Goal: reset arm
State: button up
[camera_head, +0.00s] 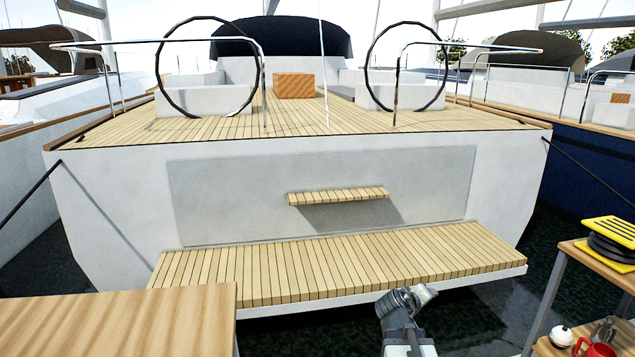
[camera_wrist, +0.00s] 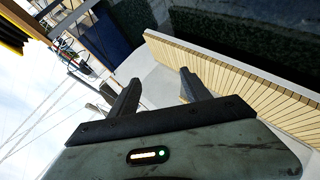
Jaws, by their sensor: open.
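My arm shows at the bottom right of the middle in the head view, raised in front of the boat's stern platform. My gripper (camera_wrist: 160,92) fills the lower part of the wrist view. Its two dark fingers stand apart with nothing between them. In the head view the fingers cannot be made out clearly. The wrist view is strongly tilted, with the slatted platform to the right of the fingers and the sky to the left.
The slatted stern platform (camera_head: 340,262) lies ahead, with a small step (camera_head: 338,196) above it. A wooden table (camera_head: 120,322) is at the lower left. Dark water shows between.

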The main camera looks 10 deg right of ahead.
jog(key=s+a+f+m+g+y, duration=0.1)
jog(key=s+a+f+g+y, duration=0.25)
jog(key=a, duration=0.45)
jog(key=s+a+f+m+g+y, duration=0.1)
jog(key=s+a+f+g+y, duration=0.15)
jog(key=s+a+f, duration=0.4)
jog(key=s+a+f+m+g+y, duration=0.1)
jog(key=s+a+f+g+y, duration=0.15)
jog(key=a, duration=0.75)
notch_tip(320, 180, up, 30)
jog(key=s+p, duration=0.1)
jog(key=p, duration=2.7)
jog(key=shift+f+t+p, duration=0.25)
jog(key=shift+t+p, duration=0.05)
jog(key=shift+t, duration=0.05)
jog(key=shift+y, duration=0.25)
jog(key=c, duration=0.4)
jog(key=shift+d, duration=0.15)
jog(key=shift+c, duration=0.2)
